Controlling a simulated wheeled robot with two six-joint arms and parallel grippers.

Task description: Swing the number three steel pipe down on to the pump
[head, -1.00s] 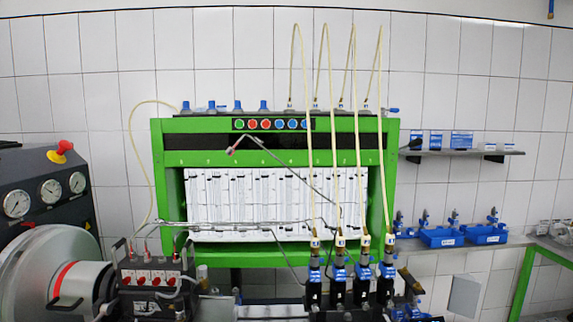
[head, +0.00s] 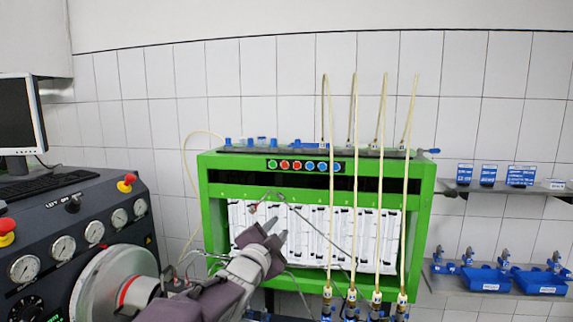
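A thin steel pipe (head: 305,217) is raised in front of the green bench, its free end up and to the left, with a bend near the top. I cannot read its number. My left gripper (head: 277,229) reaches up from the bottom, just below the pipe's free end. Its two fingers are apart with nothing visibly between them. The pump (head: 176,285) is mostly hidden behind my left arm; only small parts and pipe ends show. My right gripper is not in view.
The green test bench (head: 215,165) carries tall pale hoses (head: 356,180) running down to injectors (head: 377,300) on the right. A round drive wheel (head: 95,285) and gauge console (head: 60,215) stand at left. Blue bins (head: 485,277) sit on a right shelf.

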